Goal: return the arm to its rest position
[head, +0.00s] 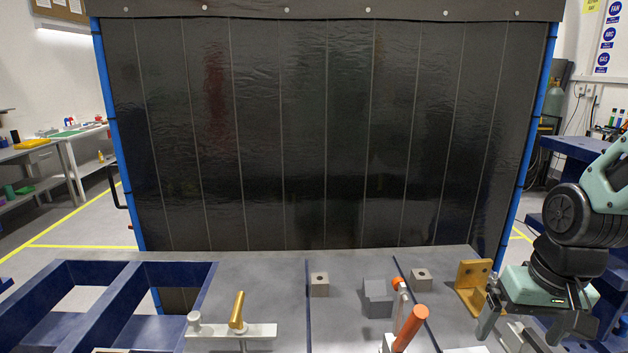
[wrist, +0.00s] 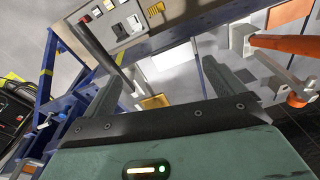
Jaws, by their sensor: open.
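My gripper (head: 524,334) hangs at the right end of the bench in the head view, pointing down. It is beside and in front of a gold angle bracket (head: 470,286). In the wrist view its two fingers stand wide apart with nothing held between them, so my gripper (wrist: 168,76) is open and empty. My arm comes in from the right edge of the head view, bent above the gripper. The rest of the arm is out of the picture.
Orange-handled clamps (head: 412,326) stand left of my gripper. A stepped grey block (head: 377,298), small drilled blocks and a gold-levered clamp (head: 237,314) are on the grey table (head: 340,332). A dark curtain (head: 330,140) closes the back. Blue framework (head: 75,312) is at left.

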